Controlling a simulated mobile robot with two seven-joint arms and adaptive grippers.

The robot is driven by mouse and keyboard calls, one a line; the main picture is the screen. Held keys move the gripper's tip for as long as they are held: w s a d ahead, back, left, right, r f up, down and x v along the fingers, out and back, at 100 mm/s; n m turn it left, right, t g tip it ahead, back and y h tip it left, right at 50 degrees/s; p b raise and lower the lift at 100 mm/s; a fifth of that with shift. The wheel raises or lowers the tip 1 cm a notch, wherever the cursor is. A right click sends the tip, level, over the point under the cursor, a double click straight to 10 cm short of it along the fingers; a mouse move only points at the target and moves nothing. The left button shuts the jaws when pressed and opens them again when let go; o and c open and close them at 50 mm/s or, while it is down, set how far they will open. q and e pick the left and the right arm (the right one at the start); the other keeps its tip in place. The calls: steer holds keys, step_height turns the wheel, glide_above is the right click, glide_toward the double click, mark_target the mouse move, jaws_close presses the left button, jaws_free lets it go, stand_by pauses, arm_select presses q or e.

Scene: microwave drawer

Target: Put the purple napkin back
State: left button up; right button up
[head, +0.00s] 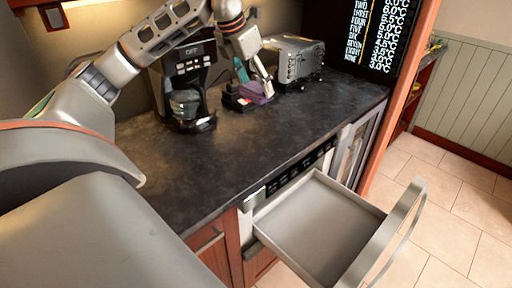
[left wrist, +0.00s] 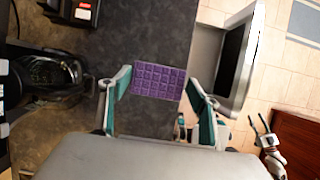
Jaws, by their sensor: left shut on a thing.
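The purple napkin (head: 262,91) is a small patch in the head view, at my left gripper (head: 257,86) above the back of the dark counter. In the left wrist view the napkin (left wrist: 158,80) is a flat purple rectangle with a grid pattern. It spans the space between the two teal-padded fingers of my left gripper (left wrist: 159,84), which is shut on it.
A grey drawer (head: 303,220) is pulled out below the counter and looks empty. A black coffee maker (head: 185,85) stands left of the gripper. A metal toaster-like appliance (head: 297,62) stands right of it. The front counter is clear.

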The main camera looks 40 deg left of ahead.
arm_select(q)
step_height(320, 180, down, 16)
steer(key=b, duration=0.2)
steer(key=shift+a+r+b, duration=0.1)
steer(key=shift+r+b, duration=0.15)
steer(key=shift+b, duration=0.1)
steer(key=shift+f, duration=2.2)
steer(key=o, duration=0.6)
steer(key=shift+f, duration=0.1)
steer(key=o, duration=0.4)
steer(key=shift+o, duration=0.2)
